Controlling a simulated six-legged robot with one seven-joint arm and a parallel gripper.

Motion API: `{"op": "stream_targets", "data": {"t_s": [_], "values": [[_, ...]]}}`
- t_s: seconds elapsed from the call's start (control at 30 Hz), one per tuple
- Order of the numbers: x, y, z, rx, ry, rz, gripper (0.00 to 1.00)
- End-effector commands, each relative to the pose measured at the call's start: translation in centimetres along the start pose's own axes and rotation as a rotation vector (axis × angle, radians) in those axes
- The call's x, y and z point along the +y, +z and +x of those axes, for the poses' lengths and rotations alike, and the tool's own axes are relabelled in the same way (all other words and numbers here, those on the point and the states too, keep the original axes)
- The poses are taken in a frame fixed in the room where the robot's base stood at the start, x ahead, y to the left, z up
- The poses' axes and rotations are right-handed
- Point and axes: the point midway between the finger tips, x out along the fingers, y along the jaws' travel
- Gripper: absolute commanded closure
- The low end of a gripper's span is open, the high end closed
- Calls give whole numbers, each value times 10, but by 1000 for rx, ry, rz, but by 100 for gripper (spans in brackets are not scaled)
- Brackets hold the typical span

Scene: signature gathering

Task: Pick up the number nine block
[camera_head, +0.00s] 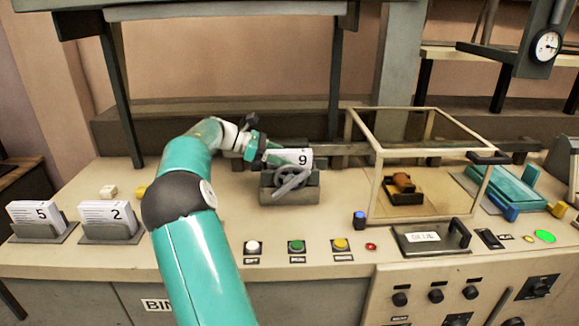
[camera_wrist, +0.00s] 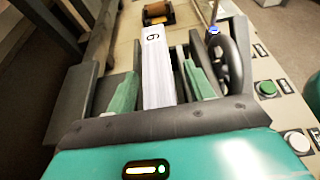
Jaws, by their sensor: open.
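The number nine block (camera_head: 301,156), white with a black 9, stands in a grey holder with a wheel (camera_head: 289,191) in the middle of the console. In the wrist view the block (camera_wrist: 157,72) lies between the two green fingers of my gripper (camera_wrist: 163,85), its digit appearing turned. The fingers are open, one on each side, with visible gaps to the block. In the head view my gripper (camera_head: 272,158) reaches the block from its left, and the block and wheel partly hide the fingers.
Blocks 5 (camera_head: 38,216) and 2 (camera_head: 107,215) stand in holders at left. A glass case (camera_head: 365,185) is right of the holder. Buttons (camera_head: 297,246) line the front. In the wrist view the dark wheel (camera_wrist: 232,62) is close beside the right finger.

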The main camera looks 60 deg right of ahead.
Motion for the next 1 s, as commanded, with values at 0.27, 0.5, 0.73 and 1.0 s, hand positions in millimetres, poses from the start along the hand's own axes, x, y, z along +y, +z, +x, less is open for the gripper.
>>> {"op": "stream_targets", "data": {"t_s": [0.27,0.5,0.73,1.0], "values": [[0,0,10,0,1,0,47],[0,0,9,1,1,0,85],[0,0,9,0,1,1,100],[0,7,6,0,2,1,100]]}}
